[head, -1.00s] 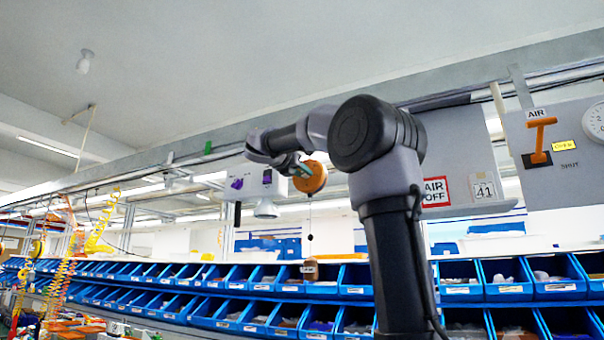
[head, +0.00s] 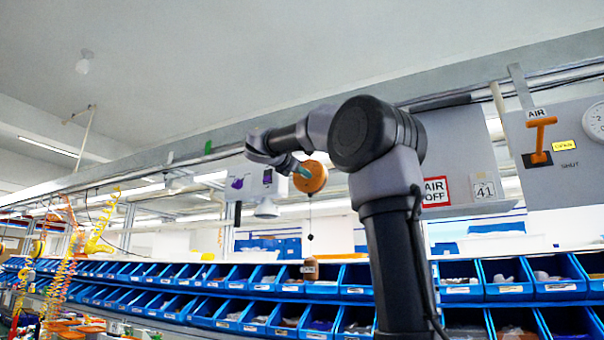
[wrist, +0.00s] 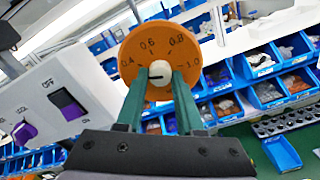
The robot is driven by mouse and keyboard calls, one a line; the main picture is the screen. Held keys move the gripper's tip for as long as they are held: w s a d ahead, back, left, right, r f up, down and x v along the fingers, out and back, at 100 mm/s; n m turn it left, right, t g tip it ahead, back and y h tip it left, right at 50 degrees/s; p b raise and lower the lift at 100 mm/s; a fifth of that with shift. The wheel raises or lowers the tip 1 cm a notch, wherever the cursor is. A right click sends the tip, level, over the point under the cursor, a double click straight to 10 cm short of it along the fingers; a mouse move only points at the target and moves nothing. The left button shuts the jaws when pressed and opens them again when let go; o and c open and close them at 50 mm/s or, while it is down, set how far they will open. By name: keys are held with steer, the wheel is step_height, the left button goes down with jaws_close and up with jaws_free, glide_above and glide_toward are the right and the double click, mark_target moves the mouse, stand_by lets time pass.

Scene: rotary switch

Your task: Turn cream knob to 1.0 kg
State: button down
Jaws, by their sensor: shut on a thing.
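The round orange dial (wrist: 134,47) fills the upper middle of the wrist view, with black marks 0.4, 0.6, 0.8 and 1.0 along its upper edge. The small cream knob (wrist: 160,70) stands at its centre. A short dark line shows on the knob; I cannot tell surely which mark it points to. My gripper (wrist: 159,78) has its two green fingers shut on the knob, one on each side. In the head view the orange dial (head: 316,177) hangs beside my gripper (head: 302,171), and the knob is hidden there.
Left of the dial is a white panel (wrist: 62,85) with a purple knob (wrist: 24,132) and a dark rocker switch (wrist: 67,104). Blue bins (head: 420,280) line the shelves below. An orange air lever (head: 540,140) is far right.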

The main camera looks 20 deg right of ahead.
steer(key=shift+m, duration=17.1)
steer(key=c, duration=0.5)
jaws_free()
steer(key=shift+c, duration=0.2)
steer(key=shift+r, duration=0.1)
steer(key=shift+s, duration=0.1)
